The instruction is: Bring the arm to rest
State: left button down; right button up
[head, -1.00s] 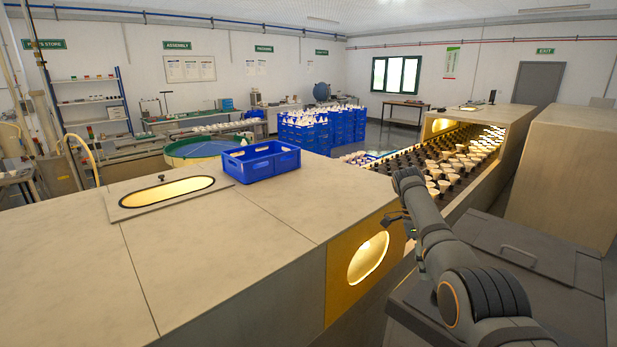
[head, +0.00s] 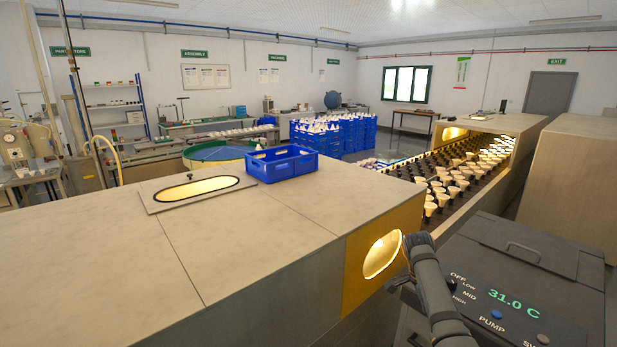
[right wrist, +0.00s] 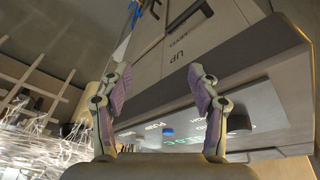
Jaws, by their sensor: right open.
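My right arm (head: 437,290) reaches in from the bottom of the head view, low in front of the oven's yellow end panel and beside a dark control cabinet (head: 560,262). Its gripper is mostly hidden behind the arm there. In the right wrist view the two fingers of my right gripper (right wrist: 163,78) stand wide apart with nothing between them. Beyond them a panel with a blue button (right wrist: 167,132), a dark knob (right wrist: 238,121) and green digits shows at a tilt. My left gripper is not in view.
The cabinet panel shows 31.0 C. A glowing round opening (head: 382,256) is close to the arm. A conveyor of bulbs (head: 462,176) runs behind it. A blue crate (head: 283,165) sits on the pale oven top (head: 255,215), beside a lit oval window (head: 197,188). Wire shapes (right wrist: 45,145) show at left.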

jog(key=s+a+f+n+t, duration=0.2)
jog(key=s+a+f+n, duration=0.1)
jog(key=s+f+n, duration=0.85)
jog(key=s+a+r+n+t+y, duration=0.1)
jog(key=s+a+r+n+t, duration=0.2)
jog(key=s, duration=0.7)
jog(key=s+a+n+y, duration=0.2)
jog(key=s+n, duration=0.4)
jog(key=s, duration=0.3)
notch_tip(320, 180, down, 28)
jog(key=s+d+g+b, duration=0.1)
jog(key=s+d+b, duration=0.1)
jog(key=b, duration=0.2)
pick_arm(q)
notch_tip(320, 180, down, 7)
jog(key=b, duration=0.3)
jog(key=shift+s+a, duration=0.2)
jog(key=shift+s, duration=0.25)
pick_arm(e)
jog(key=s+d+f+g, duration=0.1)
jog(key=s+f, duration=1.8)
jog(key=f, duration=0.1)
jog(key=shift+d+f+m+g, duration=0.3)
jog(key=shift+f+m, duration=0.1)
jog(key=shift+m, duration=0.05)
